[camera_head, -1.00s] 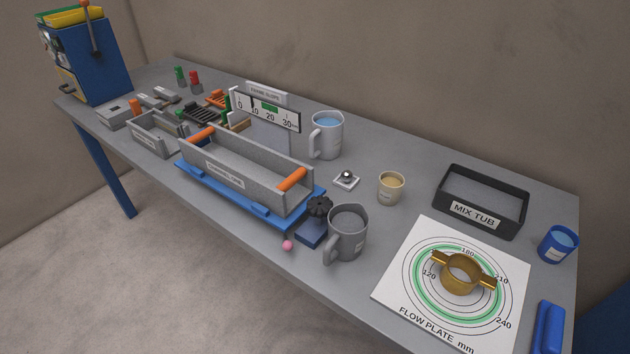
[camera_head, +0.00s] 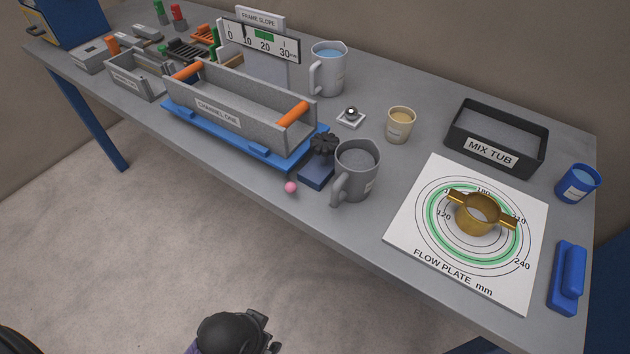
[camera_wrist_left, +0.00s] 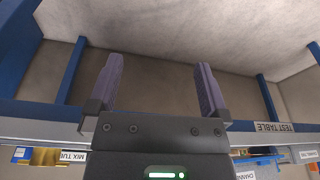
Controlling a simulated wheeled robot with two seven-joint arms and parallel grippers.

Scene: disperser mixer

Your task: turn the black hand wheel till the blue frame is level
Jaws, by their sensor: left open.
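The black hand wheel (camera_head: 324,144) sits on a dark blue block at the right end of the blue frame (camera_head: 232,138). The frame carries a grey trough labelled Channel One (camera_head: 222,112) with orange end bars. Behind it the Frame Slope scale (camera_head: 262,42) has a green band near 20; a small dark mark shows near 10. Whether the frame is level is hard to tell by eye. My left gripper (camera_wrist_left: 157,62) is open and empty in the left wrist view, apart from the wheel and in front of the table.
A grey mug (camera_head: 356,172) stands close right of the wheel, and a pink ball (camera_head: 291,187) lies in front of it. The flow plate (camera_head: 425,252) with a brass ring (camera_head: 478,214) and the mix tub (camera_head: 516,163) are further right. Floor is clear before the table.

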